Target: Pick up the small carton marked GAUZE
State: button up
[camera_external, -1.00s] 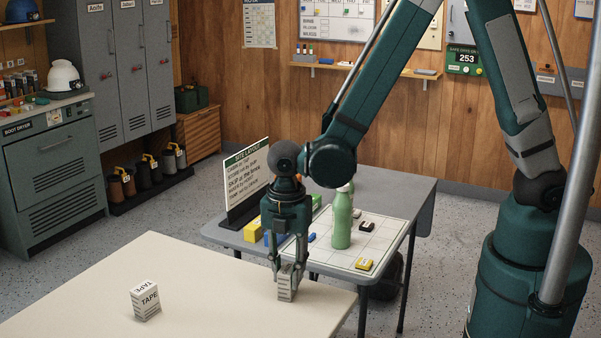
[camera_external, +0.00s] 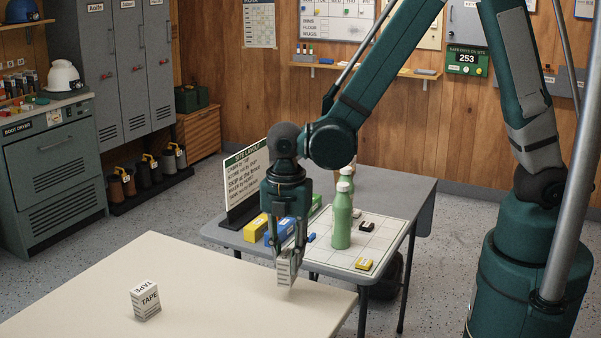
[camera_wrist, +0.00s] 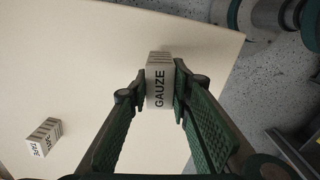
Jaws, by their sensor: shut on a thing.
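The small carton marked GAUZE (camera_wrist: 159,85) is between the fingers of my gripper (camera_wrist: 158,92) in the wrist view, its label facing the camera. My gripper (camera_external: 288,255) is shut on this carton (camera_external: 285,272) in the external view. The carton is slightly tilted and seems just above the cream table (camera_external: 200,270), near its right end; the gap beneath it is hard to judge. A similar carton marked TAPE (camera_external: 146,300) stands on the same table to the left. It also shows in the wrist view (camera_wrist: 44,137).
Behind stands a grey table (camera_external: 385,185) with a green bottle (camera_external: 341,220), a gridded sheet (camera_external: 385,235), a sign board (camera_external: 246,180) and small coloured blocks. The cream table is clear between the two cartons.

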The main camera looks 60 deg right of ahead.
jog(key=shift+r+p, duration=0.5)
jog(key=shift+r, duration=2.35)
